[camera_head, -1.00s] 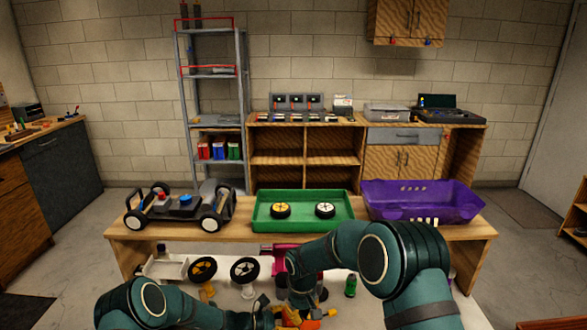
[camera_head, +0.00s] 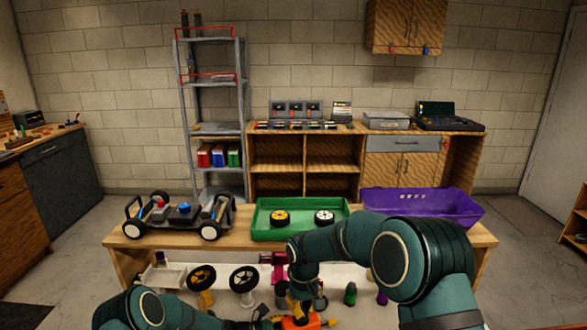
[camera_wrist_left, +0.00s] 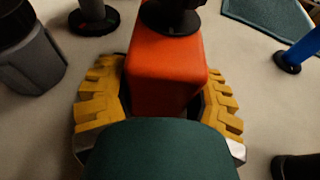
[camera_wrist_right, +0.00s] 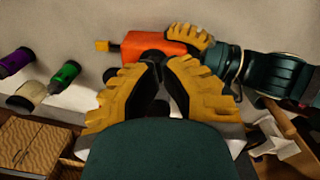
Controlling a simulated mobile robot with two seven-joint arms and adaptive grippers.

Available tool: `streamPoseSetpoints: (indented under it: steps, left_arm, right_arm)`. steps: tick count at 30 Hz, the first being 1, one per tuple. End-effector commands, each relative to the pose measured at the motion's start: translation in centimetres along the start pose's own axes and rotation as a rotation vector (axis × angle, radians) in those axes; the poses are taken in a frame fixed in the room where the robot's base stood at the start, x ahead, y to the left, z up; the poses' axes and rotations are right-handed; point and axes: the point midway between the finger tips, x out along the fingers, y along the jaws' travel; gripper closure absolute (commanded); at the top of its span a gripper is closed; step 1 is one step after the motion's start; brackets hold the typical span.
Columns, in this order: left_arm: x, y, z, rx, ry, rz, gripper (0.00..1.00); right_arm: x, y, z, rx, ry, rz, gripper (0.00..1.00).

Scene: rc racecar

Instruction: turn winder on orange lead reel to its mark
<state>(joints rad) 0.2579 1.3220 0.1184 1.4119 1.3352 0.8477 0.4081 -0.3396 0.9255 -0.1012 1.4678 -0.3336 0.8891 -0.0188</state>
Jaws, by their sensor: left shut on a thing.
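The orange lead reel (camera_head: 298,323) shows at the bottom of the head view, partly hidden by my arms. In the left wrist view its orange body (camera_wrist_left: 165,75) sits between the yellow fingers of my left gripper (camera_wrist_left: 160,100), which is shut on it. A black round part is on its far end. My right gripper (camera_wrist_right: 155,68) is at the reel's black part in the right wrist view, its fingertips close together. Whether they hold the winder is hidden. The orange body (camera_wrist_right: 160,46) and a small yellow end piece (camera_wrist_right: 102,46) show beyond. I cannot make out the mark.
Wheels on stands (camera_head: 243,280), a green bottle (camera_head: 350,294) and a purple one (camera_head: 382,298) stand nearby on the white surface. Behind, a wooden bench (camera_head: 240,241) holds a car chassis (camera_head: 180,220), a green tray (camera_head: 259,233) and a purple bin (camera_head: 425,207).

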Motion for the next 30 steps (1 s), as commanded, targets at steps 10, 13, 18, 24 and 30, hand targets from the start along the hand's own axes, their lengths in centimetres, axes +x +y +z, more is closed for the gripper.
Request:
streamPoseSetpoints:
  steps: [10, 13, 18, 24, 30]
  left_arm:
    - [-0.1, -0.1, -0.6, -0.004, 0.01, 0.001, 0.76]
    - [-0.1, -0.1, -0.6, -0.004, 0.01, 0.001, 0.76]
    - [-0.2, -0.1, -0.6, -0.004, 0.011, 0.001, 0.76]
    - [-0.2, -0.1, -0.6, -0.004, 0.011, 0.001, 0.76]
    - [-0.2, -0.1, -0.6, -0.004, 0.012, 0.002, 0.76]
  right_arm:
    - [-0.4, 3.1, -0.5, 0.0, 0.01, 0.002, 1.0]
    - [0.6, 3.1, -0.4, 0.0, 0.009, 0.002, 1.0]
    - [2.7, 3.1, -0.4, 0.001, 0.008, 0.001, 1.0]
    - [4.8, 3.1, -0.5, 0.001, 0.009, 0.002, 1.0]
    - [6.0, 3.1, -0.5, 0.001, 0.01, 0.002, 1.0]
